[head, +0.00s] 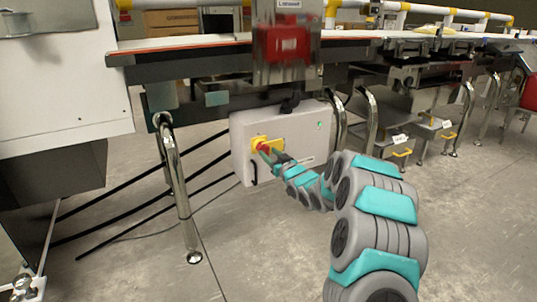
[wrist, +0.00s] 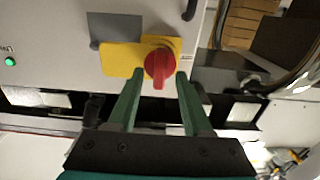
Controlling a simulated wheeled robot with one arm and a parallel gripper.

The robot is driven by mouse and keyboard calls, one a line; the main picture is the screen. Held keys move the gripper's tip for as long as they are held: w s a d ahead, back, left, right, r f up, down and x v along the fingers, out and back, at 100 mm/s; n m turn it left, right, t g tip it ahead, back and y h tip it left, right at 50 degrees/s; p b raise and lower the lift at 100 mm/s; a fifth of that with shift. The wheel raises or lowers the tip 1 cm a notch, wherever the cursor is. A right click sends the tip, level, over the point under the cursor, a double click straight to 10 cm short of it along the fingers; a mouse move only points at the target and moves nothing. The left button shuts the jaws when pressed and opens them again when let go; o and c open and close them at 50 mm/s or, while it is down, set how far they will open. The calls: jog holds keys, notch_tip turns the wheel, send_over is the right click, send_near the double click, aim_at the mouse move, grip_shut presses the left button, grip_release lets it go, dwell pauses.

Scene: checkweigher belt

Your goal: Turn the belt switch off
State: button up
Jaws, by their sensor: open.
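The belt switch is a red rotary knob (wrist: 159,66) on a yellow plate (wrist: 117,60), on the front of a light grey control box (head: 303,132) under the conveyor. In the head view the knob (head: 264,148) shows small at the box's left half. My gripper (wrist: 155,80) is open in the wrist view, its two green fingers pointing at the plate with the red knob between or just beyond their tips. I cannot tell whether the fingers touch it. In the head view the gripper (head: 271,153) is right at the switch, its fingers hard to make out.
A green light (wrist: 10,61) is on the box face. The conveyor belt (head: 190,43) runs above the box. A chrome leg (head: 177,175) stands left of it, with black bars behind. Open grey floor (head: 240,240) lies in front.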

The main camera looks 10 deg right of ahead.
jog(key=shift+w+a, duration=0.15)
jog(key=shift+w, duration=0.5)
grip_shut()
dwell(1.1)
